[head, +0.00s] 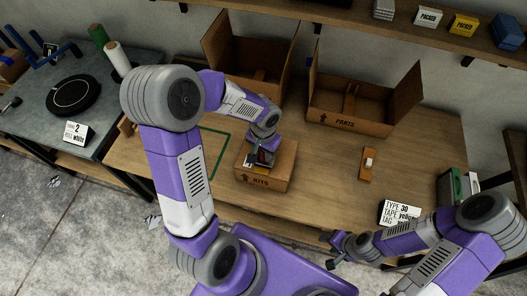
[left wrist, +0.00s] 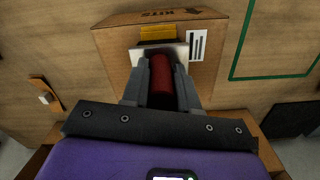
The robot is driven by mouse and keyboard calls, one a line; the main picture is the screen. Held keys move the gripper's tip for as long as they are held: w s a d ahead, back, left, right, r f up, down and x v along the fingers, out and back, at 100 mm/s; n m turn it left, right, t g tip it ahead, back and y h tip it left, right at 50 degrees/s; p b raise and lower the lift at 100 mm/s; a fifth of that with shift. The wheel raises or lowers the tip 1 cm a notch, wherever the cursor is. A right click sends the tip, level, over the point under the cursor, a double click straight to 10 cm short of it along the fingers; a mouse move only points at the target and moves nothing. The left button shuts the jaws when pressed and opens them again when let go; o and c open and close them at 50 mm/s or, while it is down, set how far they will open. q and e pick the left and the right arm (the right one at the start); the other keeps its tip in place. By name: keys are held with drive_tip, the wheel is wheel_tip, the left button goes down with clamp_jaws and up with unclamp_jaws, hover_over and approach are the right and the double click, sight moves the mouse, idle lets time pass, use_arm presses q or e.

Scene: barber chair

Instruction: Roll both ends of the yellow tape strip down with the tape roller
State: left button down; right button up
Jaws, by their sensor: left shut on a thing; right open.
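The yellow tape strip (left wrist: 158,33) shows on top of the cardboard KITS box (head: 282,163), at its lettered end; the rest of it is hidden under the tool and gripper. My left gripper (left wrist: 161,85) is shut on the red handle of the tape roller (left wrist: 160,75). The roller's pale metal head (left wrist: 172,52) lies over the strip, at or just above the box top; I cannot tell whether it touches. In the head view my left gripper (head: 262,158) is right over the box. My right gripper (head: 335,250) is open and empty near the table's front edge.
Two open cardboard boxes, one marked PARTS (head: 345,105), stand at the back. A wooden block with a white piece (head: 368,163) lies right of the KITS box. A sign (head: 398,212) stands front right. A green outline (head: 222,150) marks the table at left.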

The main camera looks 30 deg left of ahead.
idle(0.4)
use_arm(q)
wheel_tip(320, 180, up, 6)
drive_tip(key=p, duration=0.4)
drive_tip(key=shift+p, duration=0.4)
